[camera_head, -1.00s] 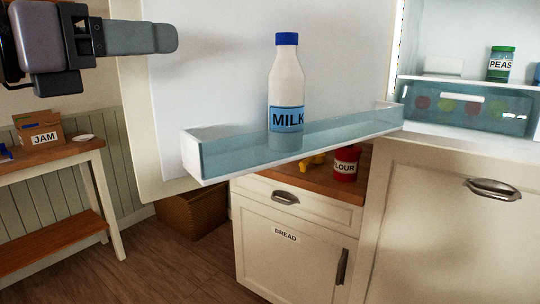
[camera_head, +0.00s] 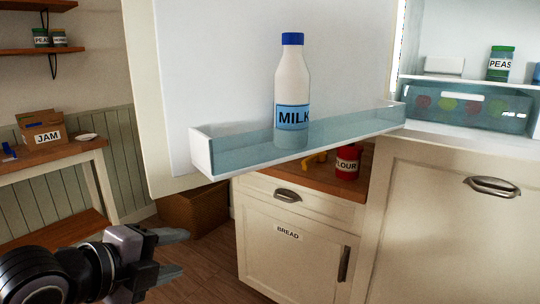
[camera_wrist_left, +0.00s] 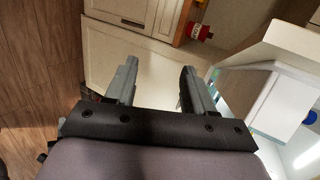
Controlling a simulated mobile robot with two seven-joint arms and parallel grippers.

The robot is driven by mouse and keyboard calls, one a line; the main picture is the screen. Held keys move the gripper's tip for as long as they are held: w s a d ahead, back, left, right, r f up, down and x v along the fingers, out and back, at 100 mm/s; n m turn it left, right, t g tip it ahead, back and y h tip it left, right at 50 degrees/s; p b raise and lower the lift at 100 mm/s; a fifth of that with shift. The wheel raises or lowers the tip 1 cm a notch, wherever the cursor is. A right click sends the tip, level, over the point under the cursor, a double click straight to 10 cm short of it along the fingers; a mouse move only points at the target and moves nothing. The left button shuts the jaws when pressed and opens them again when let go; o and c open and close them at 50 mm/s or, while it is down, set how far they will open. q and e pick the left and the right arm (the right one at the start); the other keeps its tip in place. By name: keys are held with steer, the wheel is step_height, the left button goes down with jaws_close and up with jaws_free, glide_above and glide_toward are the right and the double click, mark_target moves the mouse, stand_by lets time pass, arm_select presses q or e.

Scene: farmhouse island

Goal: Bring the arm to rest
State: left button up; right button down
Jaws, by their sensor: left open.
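My left gripper (camera_head: 176,253) is at the lower left of the head view, below the fridge door and above the wooden floor. Its two fingers are apart, and the left wrist view (camera_wrist_left: 157,80) shows nothing between them. The milk bottle (camera_head: 292,90), white with a blue cap and blue label, stands upright in the door shelf (camera_head: 202,155) of the open fridge door (camera_head: 225,60). The gripper is apart from the bottle and the door. My right gripper is not in view.
A side table with a JAM box (camera_head: 43,135) stands at the left. A wicker basket (camera_head: 195,208) is on the floor behind the door. The BREAD cabinet (camera_head: 290,260) and a red FLOUR tin (camera_head: 347,162) are at centre right. The fridge drawer (camera_head: 460,108) is at the right.

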arm_select(q)
steer(key=s+a+f+n+g+y, duration=0.2)
steer(key=s+f+n, duration=0.35)
steer(key=f, duration=0.25)
steer(key=s+a+f+n+g+y, duration=0.1)
steer(key=s+f+n, duration=0.4)
steer(key=f, duration=0.4)
steer(key=s+a+f+n+g+y, duration=0.2)
steer(key=s+f+n, duration=0.3)
steer(key=s+n, duration=0.15)
steer(key=s+a+f+n+g+y, duration=0.1)
steer(key=s+a+f+n+g, duration=0.2)
steer(key=s+f+n, duration=0.3)
steer(key=w+d+f+m+t+h, duration=0.1)
steer(key=w+d+f+t+h, duration=0.1)
steer(key=w+f+t, duration=0.3)
step_height(320, 180, down, 3)
steer(key=shift+w+d+r+m+t, duration=0.15)
steer(key=shift+w+d+m+t, duration=0.2)
steer(key=shift+d+t, duration=0.6)
steer(key=shift+a+t, duration=0.25)
steer(key=shift+c, duration=1)
steer(key=shift+d, duration=0.1)
